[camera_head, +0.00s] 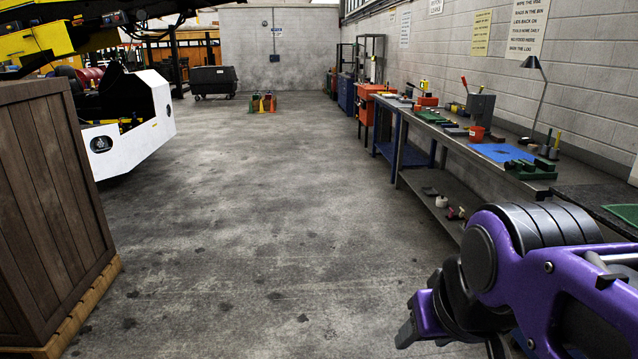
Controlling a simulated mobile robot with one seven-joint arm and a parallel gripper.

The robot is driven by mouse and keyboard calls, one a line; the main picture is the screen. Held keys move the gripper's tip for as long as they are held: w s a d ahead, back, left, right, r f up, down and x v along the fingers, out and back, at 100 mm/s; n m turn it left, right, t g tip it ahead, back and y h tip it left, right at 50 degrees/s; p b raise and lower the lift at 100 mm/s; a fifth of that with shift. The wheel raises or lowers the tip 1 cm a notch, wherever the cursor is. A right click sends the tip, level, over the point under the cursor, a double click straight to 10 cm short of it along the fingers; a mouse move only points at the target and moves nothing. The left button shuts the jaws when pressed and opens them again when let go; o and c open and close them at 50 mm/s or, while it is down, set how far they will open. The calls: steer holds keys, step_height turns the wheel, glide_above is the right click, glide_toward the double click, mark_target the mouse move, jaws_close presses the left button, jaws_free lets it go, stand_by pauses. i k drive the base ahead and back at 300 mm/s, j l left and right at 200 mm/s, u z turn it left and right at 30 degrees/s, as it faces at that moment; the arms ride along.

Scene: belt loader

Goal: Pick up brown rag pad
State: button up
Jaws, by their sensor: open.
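I cannot make out a brown rag pad for certain. A small flat brownish item (430,191) lies on the lower shelf of the workbench at the right, too small to identify. Several small dark flat items (457,131) lie on the bench top. My purple arm fills the lower right corner. My gripper (425,338) shows only in part at its lower left end, open and apart from the bench, with nothing seen in it. The arm hides the near end of the bench's lower part.
The long workbench (462,145) along the right wall holds a blue mat (503,152), an orange cup (476,134) and a lamp (541,95). A brown wooden crate (50,200) and a white-and-yellow machine (140,135) stand left. The middle floor is clear.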

mark_target(496, 138)
steer(key=i, duration=1.15)
steer(key=i+j+z, duration=0.1)
steer(key=i, duration=1.05)
steer(key=i+z, duration=0.2)
steer(key=i, duration=0.35)
steer(key=i+j+z, duration=0.15)
steer(key=i, duration=0.4)
steer(key=i+z, duration=0.4)
steer(key=i, duration=0.75)
steer(key=i+u, duration=0.2)
steer(key=i, duration=0.95)
steer(key=i+z, duration=0.45)
steer(key=i+j+z, duration=0.15)
steer(key=i+z, duration=0.25)
steer(key=k, duration=0.1)
